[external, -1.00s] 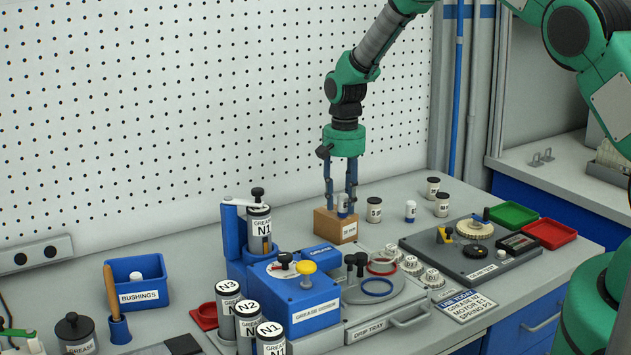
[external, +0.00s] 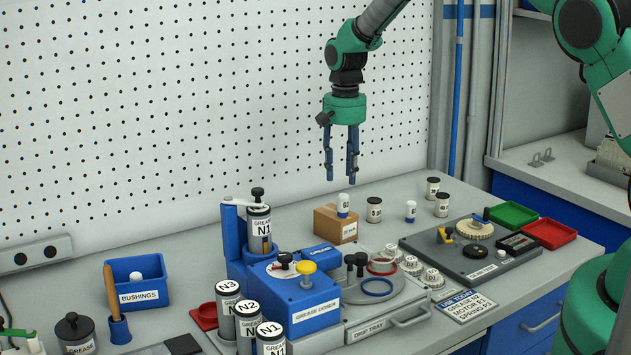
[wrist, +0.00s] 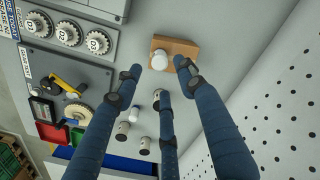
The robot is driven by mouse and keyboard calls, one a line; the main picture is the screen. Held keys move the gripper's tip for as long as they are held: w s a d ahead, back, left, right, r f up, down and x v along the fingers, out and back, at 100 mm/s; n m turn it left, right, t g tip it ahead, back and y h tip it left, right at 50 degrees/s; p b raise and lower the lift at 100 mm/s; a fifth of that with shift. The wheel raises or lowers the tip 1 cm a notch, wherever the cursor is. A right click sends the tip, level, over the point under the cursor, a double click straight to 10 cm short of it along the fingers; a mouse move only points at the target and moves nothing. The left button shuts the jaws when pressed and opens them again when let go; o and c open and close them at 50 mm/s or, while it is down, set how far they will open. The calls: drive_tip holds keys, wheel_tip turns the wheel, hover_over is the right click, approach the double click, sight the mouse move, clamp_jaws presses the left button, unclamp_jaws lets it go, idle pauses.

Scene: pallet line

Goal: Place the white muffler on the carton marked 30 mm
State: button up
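A white muffler (external: 343,203) with a blue band stands upright on top of the brown carton (external: 322,227). It sits towards one edge of the carton top. The carton's small label seems to read "30 mm", though it is tiny. My gripper (external: 341,181) is open and empty, straight above the muffler and clear of it. In the wrist view the muffler (wrist: 160,61) shows as a white round top on the carton (wrist: 184,46), beyond my spread fingers (wrist: 165,84).
A similar white and blue cylinder (external: 410,211) and several black-capped canisters (external: 374,210) stand right of the carton. The grease dispenser (external: 304,299) is in front. A dark fixture plate (external: 470,268) lies further right. The pegboard wall (external: 190,120) rises behind.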

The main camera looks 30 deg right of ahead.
drive_tip(key=shift+r, duration=2.3)
wheel_tip(320, 180, up, 18)
drive_tip(key=n+t, duration=0.1)
drive_tip(key=t, duration=0.1)
hover_over(344, 195)
drive_tip(key=s, duration=1)
drive_tip(key=s+r+n, duration=0.2)
drive_tip(key=s+r, duration=0.9)
drive_tip(key=s, duration=0.1)
drive_tip(key=s+r+n+t, duration=0.1)
drive_tip(key=s+t, duration=0.1)
drive_tip(key=s, duration=1.3)
drive_tip(key=s+d+r+n+t, duration=0.1)
drive_tip(key=s+r, duration=0.1)
drive_tip(key=s, duration=1.3)
drive_tip(key=shift+s+r+n+t, duration=0.25)
drive_tip(key=shift+s+n+t, duration=0.05)
drive_tip(key=shift+s+t, duration=0.1)
